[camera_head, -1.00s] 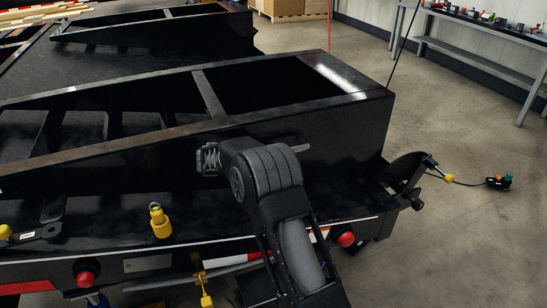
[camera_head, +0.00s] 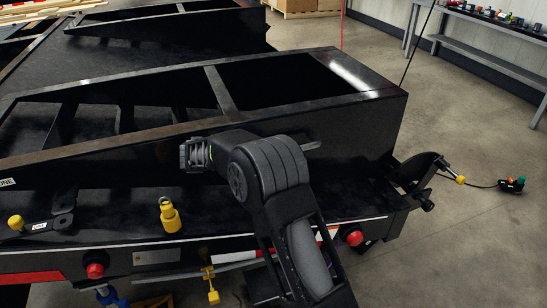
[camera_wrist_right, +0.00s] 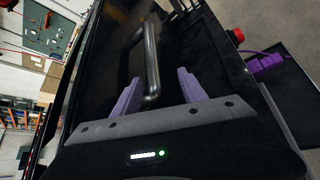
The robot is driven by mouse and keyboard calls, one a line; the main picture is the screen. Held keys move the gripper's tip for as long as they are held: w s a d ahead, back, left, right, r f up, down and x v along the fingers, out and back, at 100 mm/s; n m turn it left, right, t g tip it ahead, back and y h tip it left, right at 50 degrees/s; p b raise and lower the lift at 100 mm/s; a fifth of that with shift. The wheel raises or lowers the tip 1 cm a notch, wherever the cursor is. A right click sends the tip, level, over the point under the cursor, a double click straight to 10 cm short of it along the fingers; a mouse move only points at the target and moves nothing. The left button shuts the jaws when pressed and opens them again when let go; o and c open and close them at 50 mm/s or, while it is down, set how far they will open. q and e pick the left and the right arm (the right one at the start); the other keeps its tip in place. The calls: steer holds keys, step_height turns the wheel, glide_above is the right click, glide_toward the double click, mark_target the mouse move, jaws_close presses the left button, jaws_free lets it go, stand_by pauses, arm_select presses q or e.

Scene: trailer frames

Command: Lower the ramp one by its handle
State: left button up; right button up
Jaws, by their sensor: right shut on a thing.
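Ramp one (camera_head: 355,130) is the large black framed ramp standing up at the trailer's rear edge in the head view. A partly cut-off label ending in "ONE" (camera_head: 6,183) shows at its left end. My right arm reaches up from the bottom to the ramp's near face and covers part of it. In the right wrist view, a dark bar handle (camera_wrist_right: 151,55) runs between the purple fingers of my right gripper (camera_wrist_right: 160,80), which is shut on it. In the head view my arm hides most of the handle. My left gripper is in neither view.
A yellow-capped latch (camera_head: 17,223) and a yellow fitting (camera_head: 169,215) sit on the rear deck. Red lamps (camera_head: 355,238) line the rear edge. A second ramp (camera_head: 165,22) lies behind. Open floor (camera_head: 480,230) is at right, with a bench (camera_head: 490,50) beyond.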

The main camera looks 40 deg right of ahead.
steer(key=shift+a, duration=0.3)
steer(key=p+v, duration=0.3)
steer(key=v, duration=0.5)
steer(key=shift+a+r+p, duration=0.2)
steer(key=shift+r+p, duration=0.15)
stand_by(0.3)
stand_by(0.4)
steer(key=shift+s, duration=0.1)
